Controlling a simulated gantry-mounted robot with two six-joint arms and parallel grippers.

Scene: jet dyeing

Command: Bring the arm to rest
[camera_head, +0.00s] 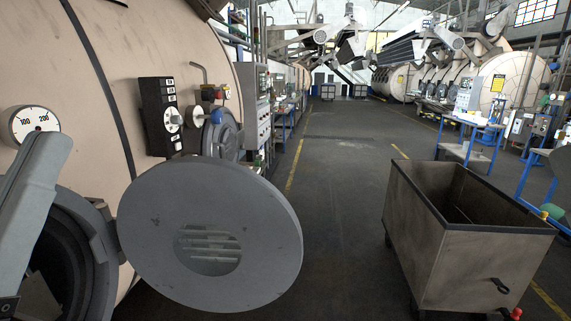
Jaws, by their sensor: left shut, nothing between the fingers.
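My left arm (36,190) comes in at the left edge as a pale grey link in front of the dyeing vessel. My left gripper (38,298) shows only in small part at the bottom left, by the dark round port opening (75,265). It is shut with nothing in it; its fingertips are hard to make out. The round grey port door (270,215) stands swung open on its hinge, to the right of the arm and apart from it. My right gripper is not in view.
The beige vessel (100,100) fills the left, with a dial gauge (34,123) and a black control box (160,115). An open metal cart (465,260) stands at the right. A blue-framed table (468,150) is behind it. The aisle floor (345,160) is clear.

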